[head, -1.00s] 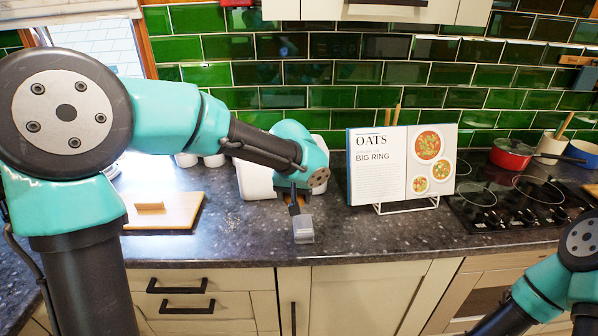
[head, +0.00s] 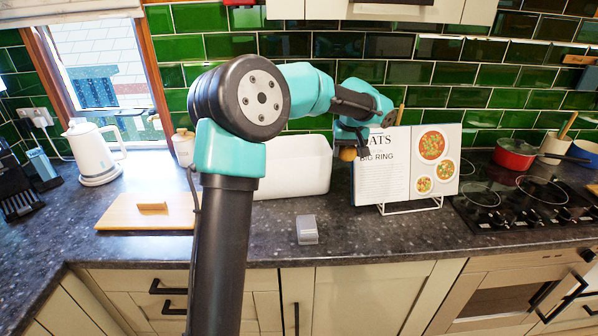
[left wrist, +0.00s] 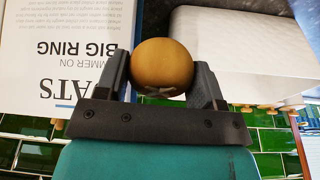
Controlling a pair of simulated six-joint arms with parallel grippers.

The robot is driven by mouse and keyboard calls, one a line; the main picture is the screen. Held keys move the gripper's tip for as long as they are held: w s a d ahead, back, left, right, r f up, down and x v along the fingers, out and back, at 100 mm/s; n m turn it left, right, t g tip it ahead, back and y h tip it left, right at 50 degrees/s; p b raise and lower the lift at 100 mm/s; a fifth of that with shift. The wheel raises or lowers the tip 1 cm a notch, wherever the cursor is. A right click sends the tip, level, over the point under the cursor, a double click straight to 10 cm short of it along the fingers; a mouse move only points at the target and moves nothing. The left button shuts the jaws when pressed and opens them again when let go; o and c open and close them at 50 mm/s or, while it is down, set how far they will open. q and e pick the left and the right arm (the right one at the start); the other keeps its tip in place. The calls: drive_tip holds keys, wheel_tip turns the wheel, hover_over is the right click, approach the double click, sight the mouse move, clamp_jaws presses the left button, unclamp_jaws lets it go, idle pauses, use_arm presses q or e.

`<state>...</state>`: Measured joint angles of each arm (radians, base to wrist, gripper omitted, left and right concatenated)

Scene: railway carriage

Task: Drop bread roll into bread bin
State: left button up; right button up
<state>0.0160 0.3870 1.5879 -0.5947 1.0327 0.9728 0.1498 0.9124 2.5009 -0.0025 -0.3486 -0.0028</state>
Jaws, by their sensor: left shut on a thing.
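The bread roll (head: 348,154) is a round, golden-brown ball. My left gripper (head: 352,146) is shut on it and holds it above the counter, in front of the book's left page. The left wrist view shows the roll (left wrist: 162,66) between the two dark fingers. The white bread bin (head: 297,168) stands on the counter against the tiled wall, just left of the roll, partly behind my left arm. It also shows in the left wrist view, to the right of the roll (left wrist: 245,45). The inside of the bin is hidden. My right gripper is out of view.
A wooden board with a handle (head: 130,212) lies flat at left. A small grey block (head: 307,230) sits near the counter's front. An open cookbook (head: 435,170) stands on a wire stand at right. A white kettle (head: 90,152) and a hob with a red pot (head: 514,155) flank these.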

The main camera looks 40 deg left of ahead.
use_arm(q)
drive_tip(key=s+a+r+n+g, duration=0.1)
drive_tip(key=a+n, duration=0.3)
drive_tip(key=a, duration=0.8)
drive_tip(key=s+a+r+n+g+y, duration=0.1)
drive_tip(key=s+a+n, duration=0.2)
drive_tip(key=a, duration=1)
drive_tip(key=shift+s+n, duration=0.25)
drive_tip(key=shift+n, duration=0.95)
drive_tip(key=shift+d+x, duration=0.25)
drive_tip(key=shift+x, duration=0.7)
drive_tip(key=shift+d+x, duration=0.2)
drive_tip(key=shift+x, duration=0.75)
drive_tip(key=shift+d+x, duration=0.25)
drive_tip(key=shift+x, duration=0.7)
drive_tip(key=shift+f, duration=0.2)
drive_tip(key=o, duration=1)
